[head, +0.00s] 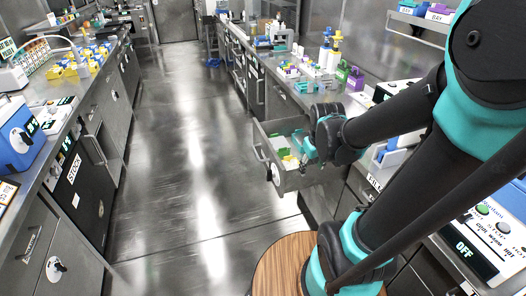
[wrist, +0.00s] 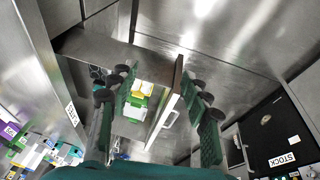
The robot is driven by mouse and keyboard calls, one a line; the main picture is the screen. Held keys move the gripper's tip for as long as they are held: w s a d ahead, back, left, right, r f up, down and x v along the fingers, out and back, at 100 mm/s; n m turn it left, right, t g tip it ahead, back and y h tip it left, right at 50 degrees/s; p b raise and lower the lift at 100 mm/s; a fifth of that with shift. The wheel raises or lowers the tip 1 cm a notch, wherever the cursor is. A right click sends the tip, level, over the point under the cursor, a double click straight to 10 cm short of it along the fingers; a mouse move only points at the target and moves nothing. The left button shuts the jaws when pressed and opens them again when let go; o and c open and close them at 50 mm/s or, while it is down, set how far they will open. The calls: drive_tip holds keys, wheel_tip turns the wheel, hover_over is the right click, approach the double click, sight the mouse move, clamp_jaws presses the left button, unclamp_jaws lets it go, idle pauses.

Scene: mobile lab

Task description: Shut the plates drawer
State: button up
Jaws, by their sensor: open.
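The plates drawer (head: 268,154) stands pulled out from the right-hand counter in the head view, with green, yellow and white items inside. My gripper (head: 308,150) is over the drawer in the head view. In the wrist view the gripper (wrist: 160,80) is open, one finger on the inner side of the panel and one on the outer side. I cannot tell whether either finger touches it. My arm hides part of the drawer's right side.
The right counter (head: 310,97) carries bottles, racks and boxes. The left counter (head: 75,85) has a blue device (head: 17,137) and sample racks. The steel aisle floor (head: 190,150) between them is clear.

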drive_tip(key=w+a+n, duration=0.3)
drive_tip(key=w, duration=0.1)
drive_tip(key=w+a+r+n+g, duration=0.1)
drive_tip(key=w+a+n, duration=0.2)
drive_tip(key=w, duration=0.2)
drive_tip(key=w+a+n+h, duration=0.1)
drive_tip(key=w+a+n, duration=0.1)
drive_tip(key=w+a, duration=0.1)
drive_tip(key=shift+w+a+r+n+g, duration=0.15)
drive_tip(key=shift+w+n+g, duration=0.2)
drive_tip(key=shift+w, duration=0.55)
clamp_jaws()
drive_tip(key=w+a+f+n+h, duration=0.1)
drive_tip(key=w+a+f+n, duration=0.1)
drive_tip(key=w+a+n, duration=0.4)
drive_tip(key=w+a+f+n, duration=0.3)
drive_tip(key=a, duration=0.4)
drive_tip(key=w+d+f, duration=0.2)
drive_tip(key=d+f, duration=0.3)
drive_tip(key=f, duration=0.4)
drive_tip(key=shift+w+d+g, duration=0.15)
drive_tip(key=shift+d+g, duration=0.2)
drive_tip(key=shift+g, duration=0.1)
